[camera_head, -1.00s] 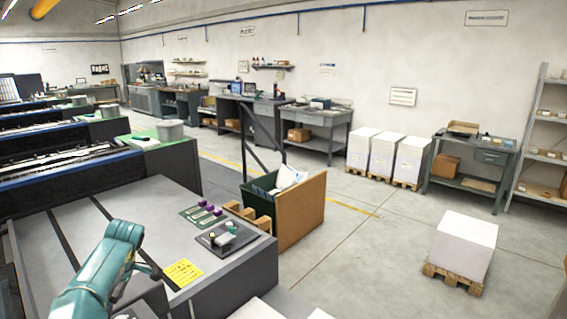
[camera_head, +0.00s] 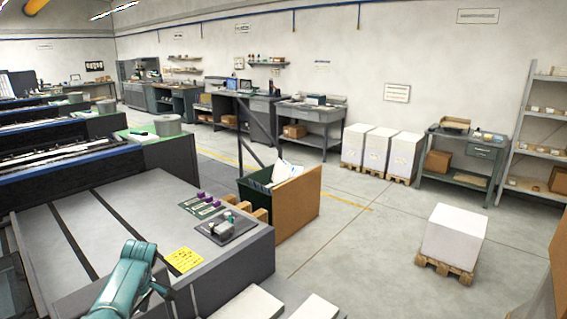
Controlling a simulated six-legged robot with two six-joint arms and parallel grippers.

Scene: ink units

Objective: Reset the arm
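My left arm, teal, reaches in from the bottom left over the grey machine top (camera_head: 140,215). Its dark gripper (camera_head: 162,291) is small and partly hidden by the arm, beside the front edge of that top. I cannot tell whether its fingers are open or shut, and nothing held is visible. My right arm and gripper are out of view.
On the machine top lie a yellow note (camera_head: 184,260), a dark plate with small parts (camera_head: 226,230) and a green plate with purple pieces (camera_head: 203,204). A brown-sided bin (camera_head: 296,205) stands beyond. A white block (camera_head: 455,238) sits on a pallet; open floor surrounds it.

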